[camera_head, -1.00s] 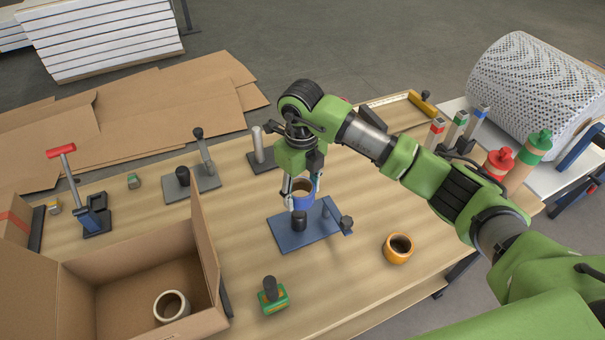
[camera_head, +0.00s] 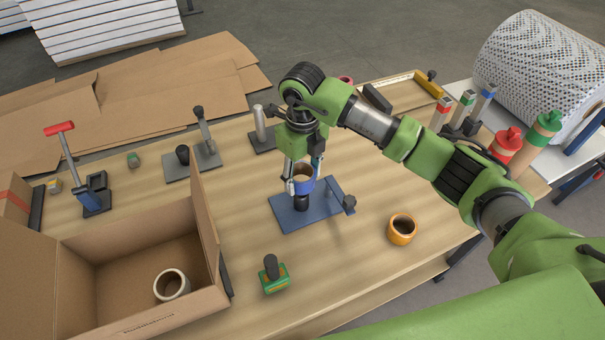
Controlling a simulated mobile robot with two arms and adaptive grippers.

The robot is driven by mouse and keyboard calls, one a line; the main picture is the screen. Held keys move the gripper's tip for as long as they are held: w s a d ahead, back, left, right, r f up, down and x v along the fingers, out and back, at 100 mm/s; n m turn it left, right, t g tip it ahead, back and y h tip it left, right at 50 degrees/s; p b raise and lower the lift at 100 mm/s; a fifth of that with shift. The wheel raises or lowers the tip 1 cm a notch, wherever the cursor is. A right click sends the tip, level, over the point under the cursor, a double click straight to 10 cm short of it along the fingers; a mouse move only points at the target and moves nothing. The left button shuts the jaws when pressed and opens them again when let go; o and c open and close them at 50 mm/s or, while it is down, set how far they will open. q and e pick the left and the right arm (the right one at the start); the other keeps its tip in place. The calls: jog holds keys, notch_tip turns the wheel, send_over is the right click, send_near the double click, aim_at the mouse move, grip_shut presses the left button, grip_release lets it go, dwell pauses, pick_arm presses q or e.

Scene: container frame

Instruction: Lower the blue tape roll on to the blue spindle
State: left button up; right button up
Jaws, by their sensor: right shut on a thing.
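The blue tape roll (camera_head: 304,186), with a brown core, is upright with its hole facing up. My right gripper (camera_head: 303,182) points down and is shut on it, a finger at each side. The blue spindle has a blue base plate (camera_head: 325,207) and a short dark post (camera_head: 301,203). The roll is in line above the post and hides its top. The lower post shows between roll and plate. I cannot tell whether the post top is inside the hole. My left gripper is not in view.
An orange roll (camera_head: 402,230) lies right of the plate. A green-based stamp (camera_head: 275,274) stands in front. An open carton (camera_head: 120,262) with a pale roll (camera_head: 171,285) is front left. Stands (camera_head: 198,160) are behind left. Bare table lies around the plate.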

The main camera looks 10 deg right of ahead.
aim_at(303, 197)
jog(key=shift+f+b, duration=3.4)
jog(key=shift+f, duration=1)
jog(key=o, duration=1.2)
jog(key=shift+r, duration=0.2)
notch_tip(303, 197, up, 12)
jog(key=shift+f, duration=0.2)
